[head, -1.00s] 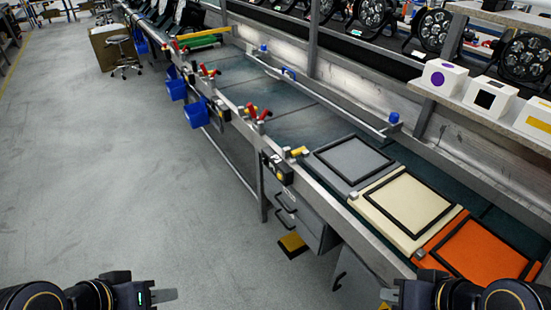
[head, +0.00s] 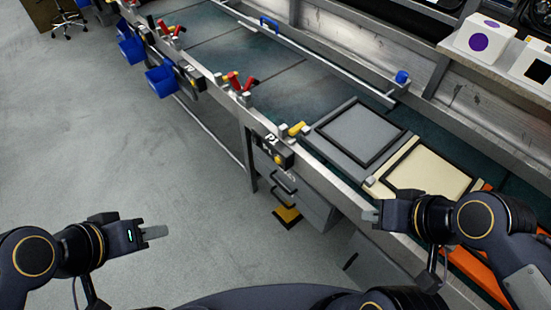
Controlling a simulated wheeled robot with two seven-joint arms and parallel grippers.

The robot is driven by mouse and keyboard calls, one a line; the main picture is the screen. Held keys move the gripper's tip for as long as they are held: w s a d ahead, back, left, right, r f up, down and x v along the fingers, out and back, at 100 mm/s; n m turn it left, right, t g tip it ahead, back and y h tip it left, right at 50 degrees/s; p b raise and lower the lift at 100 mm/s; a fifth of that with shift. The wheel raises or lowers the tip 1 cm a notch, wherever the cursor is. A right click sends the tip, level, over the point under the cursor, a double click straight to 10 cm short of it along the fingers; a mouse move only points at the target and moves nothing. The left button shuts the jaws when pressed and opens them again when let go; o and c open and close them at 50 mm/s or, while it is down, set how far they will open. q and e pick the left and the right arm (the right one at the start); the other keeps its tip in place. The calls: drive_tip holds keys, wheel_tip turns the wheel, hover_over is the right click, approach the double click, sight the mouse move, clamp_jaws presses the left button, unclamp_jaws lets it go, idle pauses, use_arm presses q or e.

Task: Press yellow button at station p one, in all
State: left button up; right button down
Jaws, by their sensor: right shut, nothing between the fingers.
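A black button box (head: 286,158) with a small yellow button (head: 278,160) is on the front edge of the workbench, beside a label that appears to read P1. A yellow handle-like piece (head: 297,129) sits on the rail just above it. My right gripper (head: 369,216) is shut and empty, right of and lower in the picture than the box, near the bench edge and cream tray; it is apart from the button. My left gripper (head: 155,232) is over the floor, far left of the box; its fingers show side-on, so its opening is unclear.
A grey tray (head: 318,142) and a cream tray (head: 404,182) lie on the bench, with an orange one (head: 480,270) partly behind my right arm. Red clamps (head: 233,80) and blue bins (head: 161,80) line the edge. A drawer (head: 295,190) hangs below. The floor at left is clear.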

sight(277, 160)
drive_tip(key=w+a+f+m+t+y+b, duration=0.1)
drive_tip(key=w+a+f+m+t+b, duration=0.2)
drive_tip(key=w+a+b, duration=0.7)
drive_tip(key=w+a+f+t+y+b, duration=0.1)
drive_tip(key=w+a+f+t+b, duration=0.4)
drive_tip(key=w, duration=0.9)
drive_tip(key=a+f+m+t+h+b, duration=0.1)
drive_tip(key=a+f+h+b, duration=0.3)
drive_tip(key=f, duration=0.5)
drive_tip(key=w+a+f+m+t+h+b, duration=0.1)
drive_tip(key=a+f+m+h+b, duration=0.2)
drive_tip(key=f, duration=0.6)
drive_tip(key=a+h+b, duration=0.1)
drive_tip(key=a, duration=0.1)
drive_tip(key=shift+w+a+f+m+t, duration=0.3)
drive_tip(key=shift+a+f, duration=0.05)
drive_tip(key=shift+a, duration=0.05)
drive_tip(key=shift+d, duration=0.15)
drive_tip(key=w+d, duration=0.5)
drive_tip(key=d, duration=0.2)
